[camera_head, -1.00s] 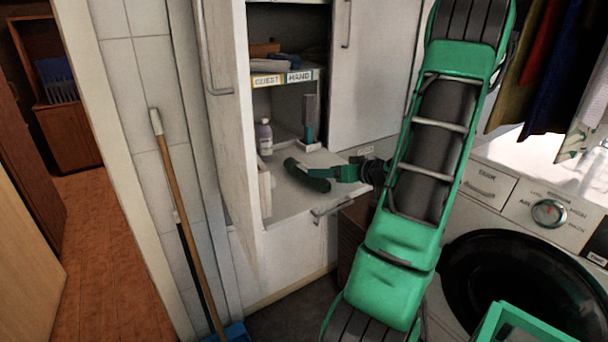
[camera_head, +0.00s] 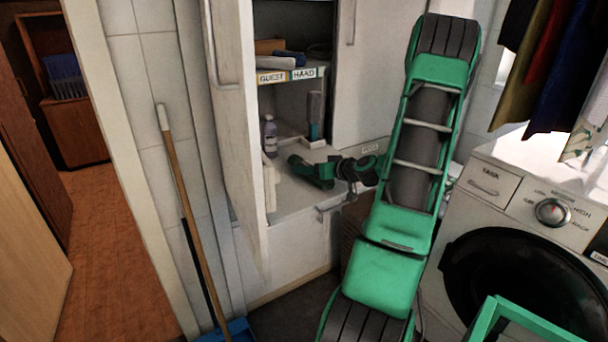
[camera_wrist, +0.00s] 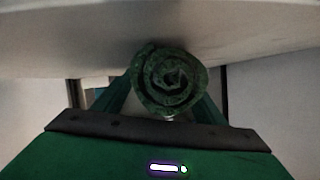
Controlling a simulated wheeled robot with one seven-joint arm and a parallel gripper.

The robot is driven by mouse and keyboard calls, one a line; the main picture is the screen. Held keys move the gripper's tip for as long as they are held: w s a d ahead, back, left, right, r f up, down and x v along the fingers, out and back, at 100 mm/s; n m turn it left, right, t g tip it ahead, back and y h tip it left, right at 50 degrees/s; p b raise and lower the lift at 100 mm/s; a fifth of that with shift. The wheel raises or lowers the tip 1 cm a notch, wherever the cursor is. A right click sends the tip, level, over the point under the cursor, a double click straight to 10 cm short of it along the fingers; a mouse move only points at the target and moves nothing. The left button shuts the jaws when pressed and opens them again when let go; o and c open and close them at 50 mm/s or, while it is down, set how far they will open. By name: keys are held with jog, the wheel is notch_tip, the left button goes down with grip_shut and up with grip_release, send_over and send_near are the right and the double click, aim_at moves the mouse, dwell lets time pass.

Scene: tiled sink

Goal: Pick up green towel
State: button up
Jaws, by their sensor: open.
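The green towel (camera_wrist: 170,82) is a rolled, dark green, textured roll seen end-on in the wrist view. It sits between the two fingers of my gripper (camera_wrist: 168,100), right under a pale overhanging surface. The fingers stand apart on either side of the roll; whether they touch it I cannot tell. In the head view my gripper (camera_head: 318,172) is inside the open cabinet, over the lower shelf. There the towel is hard to separate from the dark green gripper.
The shelf above has GUEST and HAND labels (camera_head: 287,75) and rolled towels. A bottle (camera_head: 269,136) stands left of my gripper. The open cabinet door (camera_head: 236,130) is at left. A washing machine (camera_head: 520,240) is at right and a broom (camera_head: 188,210) leans at left.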

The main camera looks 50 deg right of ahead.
jog(key=shift+w, duration=0.1)
jog(key=c, duration=1.2)
jog(key=shift+o, duration=0.2)
jog(key=shift+r, duration=0.1)
